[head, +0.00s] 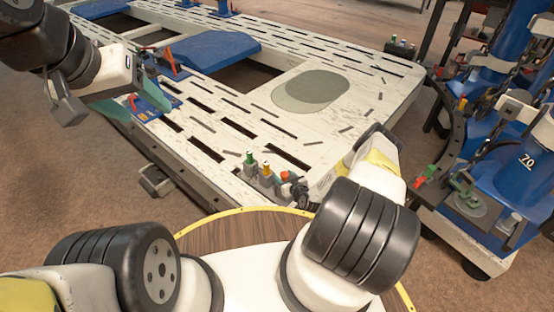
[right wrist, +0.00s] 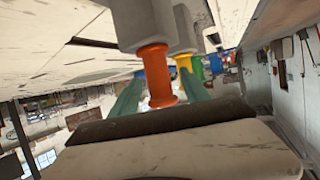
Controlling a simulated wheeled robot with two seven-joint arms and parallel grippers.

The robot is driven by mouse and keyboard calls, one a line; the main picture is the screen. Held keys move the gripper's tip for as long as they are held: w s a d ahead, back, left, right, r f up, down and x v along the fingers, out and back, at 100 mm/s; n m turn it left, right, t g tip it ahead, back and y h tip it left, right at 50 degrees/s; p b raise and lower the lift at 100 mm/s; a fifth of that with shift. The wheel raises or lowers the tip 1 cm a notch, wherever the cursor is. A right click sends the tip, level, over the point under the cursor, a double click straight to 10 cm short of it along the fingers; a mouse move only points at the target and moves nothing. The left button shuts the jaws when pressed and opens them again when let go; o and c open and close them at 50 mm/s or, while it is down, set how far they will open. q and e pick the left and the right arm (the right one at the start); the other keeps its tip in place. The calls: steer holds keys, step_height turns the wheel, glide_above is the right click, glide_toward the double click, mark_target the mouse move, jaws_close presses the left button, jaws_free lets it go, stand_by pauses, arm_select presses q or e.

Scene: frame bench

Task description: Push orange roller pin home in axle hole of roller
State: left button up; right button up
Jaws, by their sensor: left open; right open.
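The orange roller pin (head: 286,175) stands in a grey roller block at the near edge of the frame bench, at the right end of a short row. In the right wrist view the orange pin (right wrist: 157,78) appears inverted, its flanged shank showing outside the grey block (right wrist: 140,22). My right gripper (head: 298,188) is at the pin. Its teal fingers (right wrist: 158,96) are open, one on each side of the pin; contact cannot be told. My left gripper (head: 148,86) is open over the bench's left side, away from the pin. The axle hole is hidden.
A yellow pin (head: 266,168) and a green pin (head: 250,157) stand close beside the orange one. The slotted white bench top (head: 330,125) has blue plates (head: 215,50) and red clamps (head: 172,58). A blue machine (head: 515,160) stands at the right.

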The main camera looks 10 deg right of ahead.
steer(key=shift+x, duration=1.25)
jaws_close()
steer(key=shift+r, duration=0.15)
